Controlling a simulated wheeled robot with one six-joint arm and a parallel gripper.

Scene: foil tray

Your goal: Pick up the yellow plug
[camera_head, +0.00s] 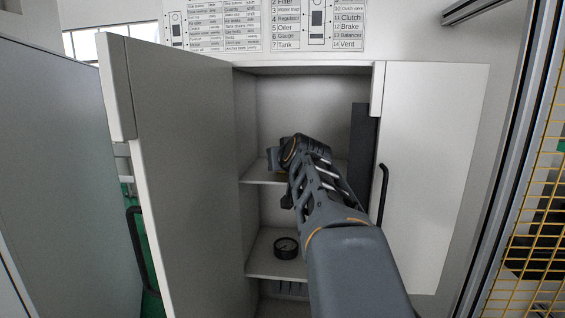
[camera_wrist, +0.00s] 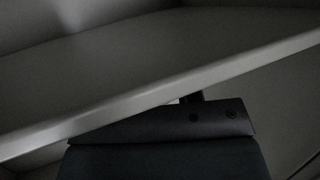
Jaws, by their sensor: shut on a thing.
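My gripper (camera_head: 279,163) reaches into the open cabinet at the level of the upper shelf (camera_head: 254,170). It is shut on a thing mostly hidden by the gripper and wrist. In the wrist view my dark gripper body (camera_wrist: 165,125) fills the lower middle, and the plug cannot be made out there.
The pale shelf edge (camera_wrist: 200,75) crosses the wrist view close to my gripper. A round black gauge (camera_head: 286,247) stands on the shelf below. The left cabinet door (camera_head: 185,170) and right door (camera_head: 435,170) stand open on either side of my arm. A dark upright panel (camera_head: 361,150) is at the right inside.

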